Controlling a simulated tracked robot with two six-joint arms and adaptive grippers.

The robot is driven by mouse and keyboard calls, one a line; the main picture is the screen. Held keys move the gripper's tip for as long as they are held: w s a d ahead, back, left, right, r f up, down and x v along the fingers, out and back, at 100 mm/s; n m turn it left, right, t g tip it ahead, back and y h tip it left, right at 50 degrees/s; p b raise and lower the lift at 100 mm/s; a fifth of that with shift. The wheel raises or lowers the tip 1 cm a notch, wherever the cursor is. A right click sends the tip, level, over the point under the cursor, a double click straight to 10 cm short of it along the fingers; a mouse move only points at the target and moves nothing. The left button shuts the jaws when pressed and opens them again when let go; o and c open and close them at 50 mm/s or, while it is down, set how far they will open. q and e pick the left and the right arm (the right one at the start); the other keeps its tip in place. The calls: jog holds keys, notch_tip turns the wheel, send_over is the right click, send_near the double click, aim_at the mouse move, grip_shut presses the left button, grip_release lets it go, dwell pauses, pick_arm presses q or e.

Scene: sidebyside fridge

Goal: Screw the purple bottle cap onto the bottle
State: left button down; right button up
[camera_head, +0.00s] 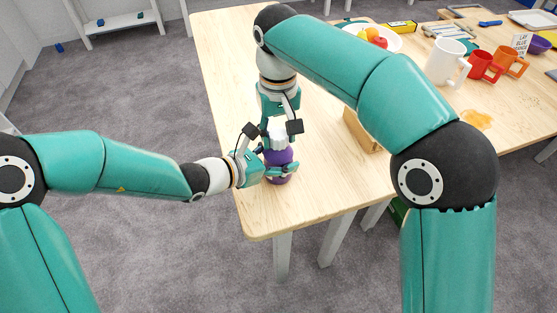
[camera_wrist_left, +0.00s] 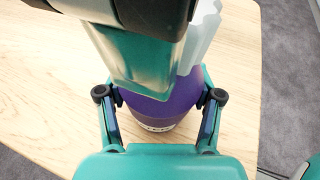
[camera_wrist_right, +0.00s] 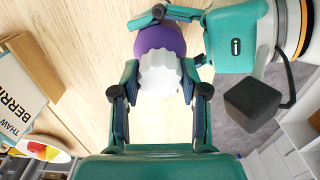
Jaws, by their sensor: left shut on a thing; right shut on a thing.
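The purple bottle (camera_head: 278,157) stands upright near the front left corner of the wooden table. It also shows in the left wrist view (camera_wrist_left: 158,108) and the right wrist view (camera_wrist_right: 160,38). My left gripper (camera_head: 279,172) is shut around its body from the side. A white ridged cap (camera_wrist_right: 160,75) is at the bottle's top, in line with it; it also shows in the head view (camera_head: 277,138). The cap looks white, not purple. My right gripper (camera_head: 273,129) comes from above and is shut on the cap. Whether the threads are engaged is hidden.
A wooden stand (camera_head: 364,130) is right of the bottle. Further back are a white mug (camera_head: 446,63), red mug (camera_head: 483,67), orange mug (camera_head: 512,59), a fruit plate (camera_head: 390,40) and an orange-brown spill (camera_head: 477,119). The table's front edge is close to the bottle.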

jog(key=m, duration=0.4)
jog(key=shift+m, duration=0.3)
pick_arm(q)
jog(key=shift+d, duration=0.1)
pick_arm(e)
jog(key=m, duration=0.4)
jog(key=shift+w, duration=0.1)
jog(key=o, duration=1.4)
jog(key=shift+c, duration=0.2)
jog(key=shift+r, duration=3.7)
pick_arm(q)
jog(key=shift+c, duration=0.5)
grip_release()
